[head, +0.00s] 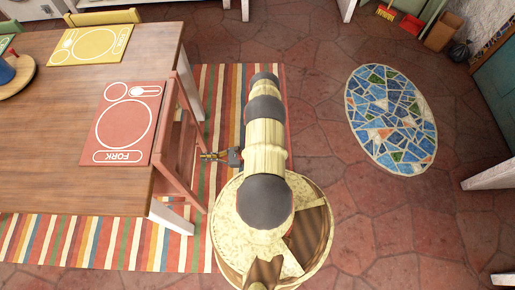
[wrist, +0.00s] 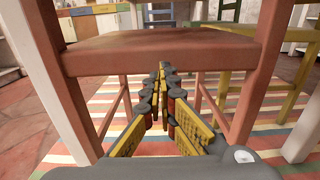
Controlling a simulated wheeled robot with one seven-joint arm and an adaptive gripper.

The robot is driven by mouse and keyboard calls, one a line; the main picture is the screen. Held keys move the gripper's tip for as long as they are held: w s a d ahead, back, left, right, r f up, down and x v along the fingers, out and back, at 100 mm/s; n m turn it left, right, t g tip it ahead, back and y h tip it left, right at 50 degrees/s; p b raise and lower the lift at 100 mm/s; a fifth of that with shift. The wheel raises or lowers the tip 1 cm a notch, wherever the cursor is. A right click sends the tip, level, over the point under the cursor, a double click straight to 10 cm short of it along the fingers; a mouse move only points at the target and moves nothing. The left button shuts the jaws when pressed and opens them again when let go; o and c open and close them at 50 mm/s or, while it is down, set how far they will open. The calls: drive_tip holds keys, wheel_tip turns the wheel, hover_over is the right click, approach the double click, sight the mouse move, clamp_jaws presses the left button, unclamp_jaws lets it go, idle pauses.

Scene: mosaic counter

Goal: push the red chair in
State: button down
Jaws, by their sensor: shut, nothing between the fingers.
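The red chair (head: 172,128) stands at the right edge of the wooden table (head: 60,110) in the head view, its back towards my arm. In the wrist view the red chair (wrist: 110,55) fills the upper part, with its seat edge across the middle and an upright post on each side. My gripper (head: 204,156) is at the chair's back side. In the wrist view my gripper (wrist: 162,70) is shut and empty, pointing between the posts towards the seat edge. I cannot tell whether the fingertips touch it.
A red placemat (head: 128,125) lies on the table beside the chair. A striped rug (head: 110,240) lies under the table and chair. A yellow chair (wrist: 275,100) shows at the right of the wrist view. The tiled floor around the oval mosaic (head: 391,119) is clear.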

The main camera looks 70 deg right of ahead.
drive_tip(key=v, duration=0.7)
drive_tip(key=shift+s, duration=0.1)
